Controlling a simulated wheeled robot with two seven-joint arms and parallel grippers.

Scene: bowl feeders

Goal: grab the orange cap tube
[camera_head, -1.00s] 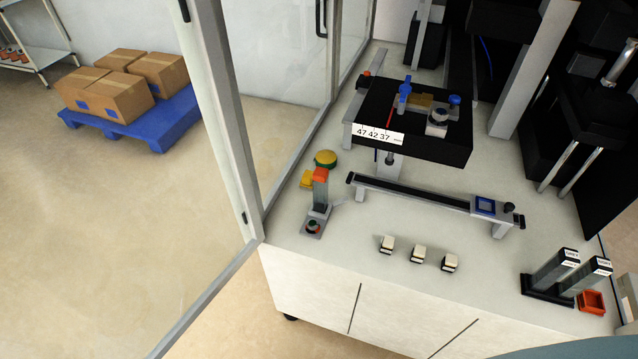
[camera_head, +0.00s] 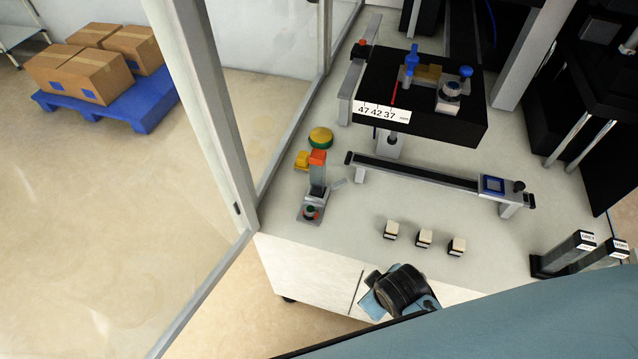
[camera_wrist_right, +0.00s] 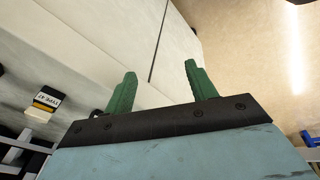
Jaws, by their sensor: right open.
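The orange cap tube (camera_head: 318,172) stands upright near the left edge of the white worktop in the head view. Its orange cap is on top, and its lower end is at a small grey stand (camera_head: 311,208). My right gripper (camera_wrist_right: 157,68) shows in the right wrist view with its two green fingers apart and nothing between them. Behind the fingers is the white cabinet front, and the tube is not visible there. In the head view, part of my right arm is low at the front edge of the worktop, well apart from the tube. My left gripper is not in view.
A yellow-green round button (camera_head: 320,137) is just behind the tube. A rail (camera_head: 420,172) and a black platform (camera_head: 440,125) stand to its right. Three small blocks (camera_head: 424,239) sit near the front edge. A glass enclosure's frame post (camera_head: 212,110) rises on the left.

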